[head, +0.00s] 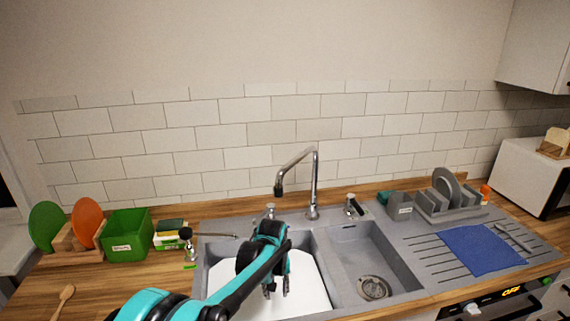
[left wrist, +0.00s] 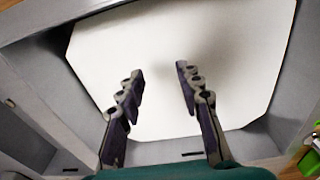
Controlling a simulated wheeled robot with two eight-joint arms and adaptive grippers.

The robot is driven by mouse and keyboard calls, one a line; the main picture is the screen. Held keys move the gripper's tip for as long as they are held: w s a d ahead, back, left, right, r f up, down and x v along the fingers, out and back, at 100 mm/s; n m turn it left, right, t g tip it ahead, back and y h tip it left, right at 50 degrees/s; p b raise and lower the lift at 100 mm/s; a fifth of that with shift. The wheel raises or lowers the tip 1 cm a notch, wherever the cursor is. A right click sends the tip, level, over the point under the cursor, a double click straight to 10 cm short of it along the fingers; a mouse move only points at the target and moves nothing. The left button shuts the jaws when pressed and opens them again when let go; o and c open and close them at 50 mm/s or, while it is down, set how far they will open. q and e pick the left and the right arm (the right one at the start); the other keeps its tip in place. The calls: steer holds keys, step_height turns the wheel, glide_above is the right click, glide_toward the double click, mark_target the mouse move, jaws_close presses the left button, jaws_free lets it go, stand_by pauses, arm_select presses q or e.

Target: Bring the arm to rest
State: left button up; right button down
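My left arm reaches in from the bottom of the head view. Its left gripper (head: 276,291) hangs fingers down over the left sink basin. In the left wrist view the two fingers (left wrist: 160,85) are apart with nothing between them, so it is open and empty. Below it lies a white board or sheet (head: 309,286) in the left basin; it also fills much of the left wrist view (left wrist: 225,45). I cannot tell whether the fingertips touch it. My right gripper is not in view.
A tall faucet (head: 316,185) stands behind the basins. The right basin (head: 345,258) is empty. A grey dish rack (head: 448,203) and a blue cloth (head: 482,250) are at the right. A green box (head: 126,236) and a soap dispenser (head: 187,243) stand at the left. A brush (head: 64,300) lies front left.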

arm_select(q)
steer(key=s+a+r+m+t, duration=0.1)
steer(key=s+a+r+t, duration=0.2)
steer(key=s+a+r, duration=0.9)
steer(key=s+a+f+t, duration=0.1)
steer(key=s, duration=0.5)
steer(key=s+a+f+m+t, duration=0.1)
steer(key=s+a+t, duration=0.1)
steer(key=s, duration=0.5)
steer(key=shift+s+f, duration=0.15)
steer(key=shift+f, duration=0.25)
